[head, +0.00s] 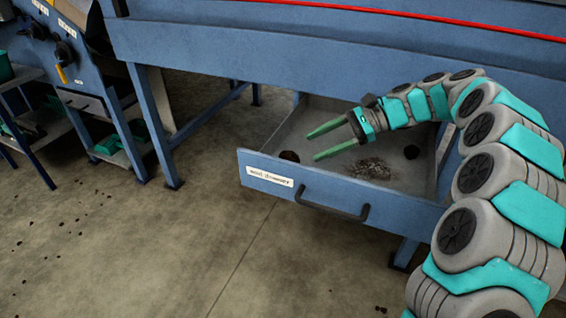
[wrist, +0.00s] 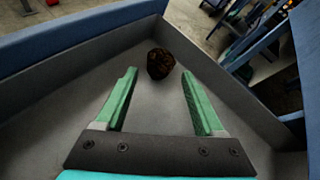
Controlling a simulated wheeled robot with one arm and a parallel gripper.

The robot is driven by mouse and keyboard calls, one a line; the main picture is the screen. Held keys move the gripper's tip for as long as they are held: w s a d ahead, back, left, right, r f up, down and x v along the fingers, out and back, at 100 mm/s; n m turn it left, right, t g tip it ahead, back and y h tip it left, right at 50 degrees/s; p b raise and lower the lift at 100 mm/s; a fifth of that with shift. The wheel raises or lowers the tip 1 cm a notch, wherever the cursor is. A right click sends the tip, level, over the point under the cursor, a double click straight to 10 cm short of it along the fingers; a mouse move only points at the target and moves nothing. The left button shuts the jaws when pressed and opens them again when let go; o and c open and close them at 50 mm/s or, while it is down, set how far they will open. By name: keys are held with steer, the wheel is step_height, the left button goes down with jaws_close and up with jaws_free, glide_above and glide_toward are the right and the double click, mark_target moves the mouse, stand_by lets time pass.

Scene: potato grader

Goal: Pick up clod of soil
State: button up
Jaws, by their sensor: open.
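A dark brown, rough clod of soil (head: 289,156) lies in the open drawer, near its front left corner in the head view. In the wrist view the clod (wrist: 160,63) lies ahead of my fingertips, roughly midway between their lines. My gripper (head: 311,144) has two green fingers, is open, and has nothing between them. It is inside the drawer's outline in the head view, apart from the clod; the exact height above the drawer floor cannot be told. It also shows in the wrist view (wrist: 158,75).
The blue drawer (head: 225,0) belongs to the blue machine; its labelled front panel (head: 262,178) and handle (head: 322,206) face the open floor. A loose soil patch (head: 371,168) and another dark lump (head: 411,152) lie in the drawer. Drawer walls (wrist: 225,88) surround the clod.

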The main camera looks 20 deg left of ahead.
mark_target(295, 156)
steer(key=x, duration=0.2)
steer(key=shift+s+a+f, duration=0.1)
steer(key=shift+s+a, duration=0.05)
steer(key=shift+a, duration=0.05)
steer(key=shift+f+x, duration=0.2)
steer(key=shift+x, duration=2.4)
steer(key=shift+w+d, duration=0.1)
steer(key=shift+w, duration=0.1)
steer(key=c, duration=1.1)
